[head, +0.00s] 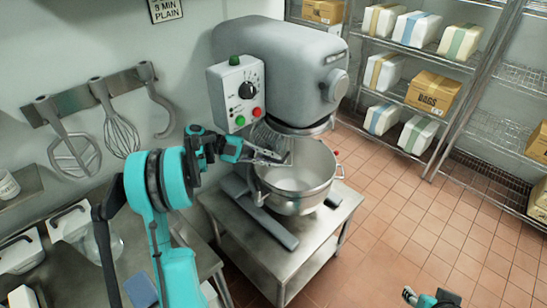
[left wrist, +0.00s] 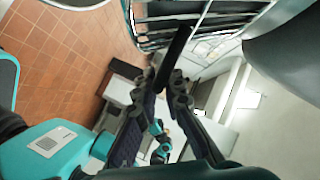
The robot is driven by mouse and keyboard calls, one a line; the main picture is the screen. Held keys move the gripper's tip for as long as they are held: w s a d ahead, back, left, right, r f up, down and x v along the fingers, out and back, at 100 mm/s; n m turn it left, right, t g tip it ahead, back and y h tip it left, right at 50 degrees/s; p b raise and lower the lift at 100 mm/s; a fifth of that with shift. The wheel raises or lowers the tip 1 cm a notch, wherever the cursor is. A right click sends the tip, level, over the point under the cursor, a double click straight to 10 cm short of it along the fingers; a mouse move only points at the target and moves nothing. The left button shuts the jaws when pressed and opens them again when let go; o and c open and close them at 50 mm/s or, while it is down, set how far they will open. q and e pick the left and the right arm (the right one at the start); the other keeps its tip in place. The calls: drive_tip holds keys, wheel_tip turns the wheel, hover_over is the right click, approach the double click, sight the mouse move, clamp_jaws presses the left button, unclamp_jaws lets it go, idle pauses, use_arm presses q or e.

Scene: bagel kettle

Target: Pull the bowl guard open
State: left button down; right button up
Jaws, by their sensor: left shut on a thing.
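The grey mixer (head: 270,65) stands on a steel table with its metal bowl (head: 300,172) under the head. The wire bowl guard (head: 268,137) shows at the bowl's left side, below the mixer head. My left gripper (head: 268,155) is at the guard, over the bowl's left rim. In the left wrist view its fingers (left wrist: 168,92) are shut on a dark bar (left wrist: 174,56) of the guard, with the guard's wires (left wrist: 195,20) beyond. The exact contact is small in the head view. My right gripper (head: 411,296) shows only partly at the bottom edge, low over the floor.
The mixer's control box (head: 237,93) with knob and buttons is just above my left gripper. A rack of whisk and hooks (head: 85,95) hangs on the left wall. Shelves (head: 450,65) with bags and boxes stand at the right. The tiled floor (head: 400,215) is clear.

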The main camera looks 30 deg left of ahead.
use_arm(q)
drive_tip(key=shift+f, duration=0.15)
drive_tip(key=c, duration=1.6)
unclamp_jaws()
drive_tip(key=shift+w, duration=0.1)
drive_tip(key=v, duration=0.7)
drive_tip(key=shift+a, duration=0.2)
